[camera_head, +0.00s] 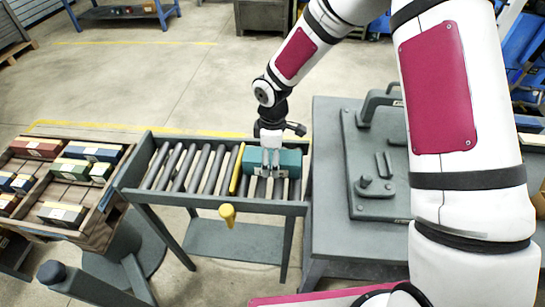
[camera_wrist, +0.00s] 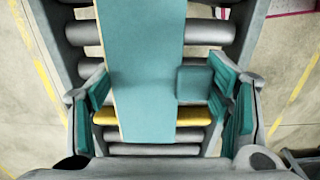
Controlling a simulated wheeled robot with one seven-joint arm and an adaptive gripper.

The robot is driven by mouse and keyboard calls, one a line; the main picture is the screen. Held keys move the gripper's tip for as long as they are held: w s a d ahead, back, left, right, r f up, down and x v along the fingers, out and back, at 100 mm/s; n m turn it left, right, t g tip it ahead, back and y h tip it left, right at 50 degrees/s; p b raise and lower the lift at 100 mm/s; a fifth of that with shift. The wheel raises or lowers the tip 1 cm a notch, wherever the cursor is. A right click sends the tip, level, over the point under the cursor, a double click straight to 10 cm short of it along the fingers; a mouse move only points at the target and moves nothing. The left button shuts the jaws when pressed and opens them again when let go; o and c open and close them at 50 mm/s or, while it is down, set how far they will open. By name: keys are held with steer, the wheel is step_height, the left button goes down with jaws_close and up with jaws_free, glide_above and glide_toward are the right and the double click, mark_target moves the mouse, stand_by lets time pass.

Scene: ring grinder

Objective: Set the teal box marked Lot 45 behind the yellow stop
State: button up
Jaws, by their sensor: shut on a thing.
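The teal box (camera_head: 289,160) is over the right end of the roller conveyor, just right of the yellow stop (camera_head: 236,172). My gripper (camera_head: 271,168) points down and is shut on the box, with a finger on each side. In the wrist view the teal box (camera_wrist: 147,60) runs lengthwise between the fingers, and its near end overlaps the yellow stop (camera_wrist: 190,116). I cannot tell whether the box rests on the rollers or hangs slightly above them, or whether it touches the stop. No lot marking is readable.
The conveyor's rollers (camera_head: 185,165) left of the stop are bare. A yellow knob (camera_head: 227,212) sticks out at the conveyor's front. A wooden rack (camera_head: 62,215) of several labelled boxes stands at the left. A grey machine table (camera_head: 335,205) with raised fixtures stands close on the right.

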steer(key=shift+f, duration=0.1)
steer(key=o, duration=1.2)
steer(key=shift+o, duration=0.7)
steer(key=shift+r+p, duration=1.2)
steer(key=shift+r, duration=2.8)
